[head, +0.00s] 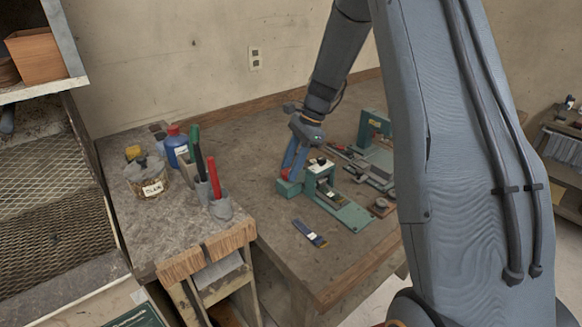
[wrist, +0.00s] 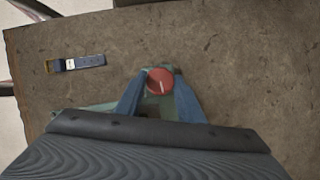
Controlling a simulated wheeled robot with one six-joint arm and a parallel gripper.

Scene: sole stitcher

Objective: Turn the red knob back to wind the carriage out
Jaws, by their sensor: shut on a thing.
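The red knob (wrist: 160,81) is round with a pale line on its face, in the upper middle of the wrist view. My gripper (wrist: 159,92) has its two blue fingers on either side of the knob and is shut on it. In the head view my gripper (head: 288,176) reaches down to the left end of the green sole stitcher (head: 345,209), with a bit of the red knob (head: 285,174) showing between the fingers. The carriage cannot be made out clearly behind the green frame.
Another green machine (head: 374,132) stands behind.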

